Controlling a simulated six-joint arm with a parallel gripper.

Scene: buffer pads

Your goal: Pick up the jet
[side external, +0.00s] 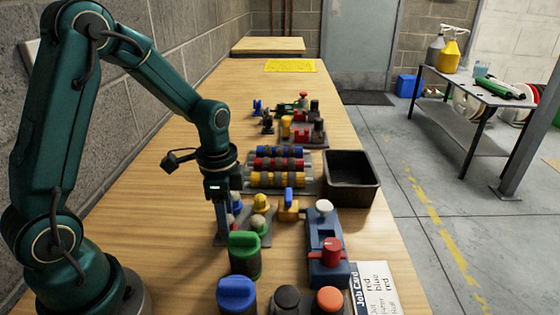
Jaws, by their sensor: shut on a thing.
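My gripper (222,235) points straight down at the left side of a small grey rack (262,238). Its jaws are closed on a small piece that they mostly hide, so I cannot tell its colour or whether it is the jet. Small knob-like pieces stand at the rack: a blue one (236,200) just behind my gripper, a yellow one (261,201) and a grey-green one (258,223) to its right. No piece is clearly recognisable as a jet. A bit of red shows close beside the jaws.
A green-capped canister (244,255) stands close in front of my gripper, with blue (237,293), black (287,298) and orange (329,299) caps nearer. A blue fixture (327,255) and black bin (351,178) are right. Coloured rollers (280,163) lie behind.

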